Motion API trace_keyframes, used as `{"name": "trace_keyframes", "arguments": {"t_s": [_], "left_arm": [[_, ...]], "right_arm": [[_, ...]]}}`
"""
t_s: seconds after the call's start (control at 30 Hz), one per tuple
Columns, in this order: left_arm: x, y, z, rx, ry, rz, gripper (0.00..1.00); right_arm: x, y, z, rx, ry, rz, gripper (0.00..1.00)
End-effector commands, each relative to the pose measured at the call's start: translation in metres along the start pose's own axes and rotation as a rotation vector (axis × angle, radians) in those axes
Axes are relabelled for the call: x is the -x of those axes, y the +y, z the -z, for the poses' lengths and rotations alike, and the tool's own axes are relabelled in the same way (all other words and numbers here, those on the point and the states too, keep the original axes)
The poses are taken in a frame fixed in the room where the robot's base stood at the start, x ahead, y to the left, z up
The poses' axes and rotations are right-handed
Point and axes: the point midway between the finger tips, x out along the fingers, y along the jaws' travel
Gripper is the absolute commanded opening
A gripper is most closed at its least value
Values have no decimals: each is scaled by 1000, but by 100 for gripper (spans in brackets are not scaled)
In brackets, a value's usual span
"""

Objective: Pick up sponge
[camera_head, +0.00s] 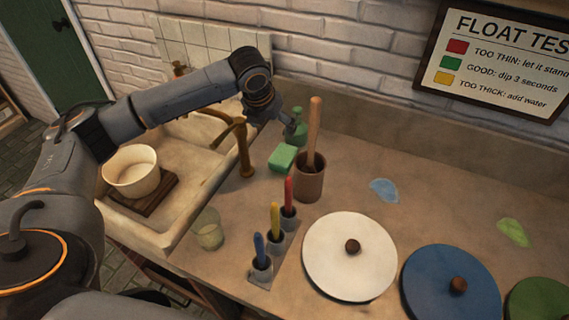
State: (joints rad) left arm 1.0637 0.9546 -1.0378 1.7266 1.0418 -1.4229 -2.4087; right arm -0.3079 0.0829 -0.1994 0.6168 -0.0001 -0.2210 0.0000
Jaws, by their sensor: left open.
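The green sponge (283,157) lies on the counter behind the brown cup and beside the brass tap. My left arm reaches in from the left across the sink, and my left gripper (276,117) is above and a little behind the sponge, apart from it. The left gripper is open and holds nothing that I can see; its fingers are small and partly hidden by the wrist. My right gripper is not in view.
A green bottle (297,126) stands close behind the sponge. A brown cup (310,181) with a wooden handle stands in front. The brass tap (243,150) is to the left, by the sink (150,228). A brush holder (278,262) and lidded pots (349,270) fill the front.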

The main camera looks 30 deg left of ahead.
Motion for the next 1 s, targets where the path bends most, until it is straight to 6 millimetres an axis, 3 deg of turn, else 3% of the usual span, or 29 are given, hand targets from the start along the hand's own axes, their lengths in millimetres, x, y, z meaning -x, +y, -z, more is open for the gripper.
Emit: {"name": "trace_keyframes", "arguments": {"t_s": [0.07,0.2,0.33,0.6,1.0], "left_arm": [[-12,0,5,0,0,0,88],[-18,0,6,0,1,0,88],[-33,0,7,1,4,0,88],[-84,-1,6,1,2,1,88],[-124,-6,7,0,3,0,88]], "right_arm": [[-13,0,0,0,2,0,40],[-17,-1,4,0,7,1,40],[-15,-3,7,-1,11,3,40],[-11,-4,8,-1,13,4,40],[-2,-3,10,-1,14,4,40]]}}
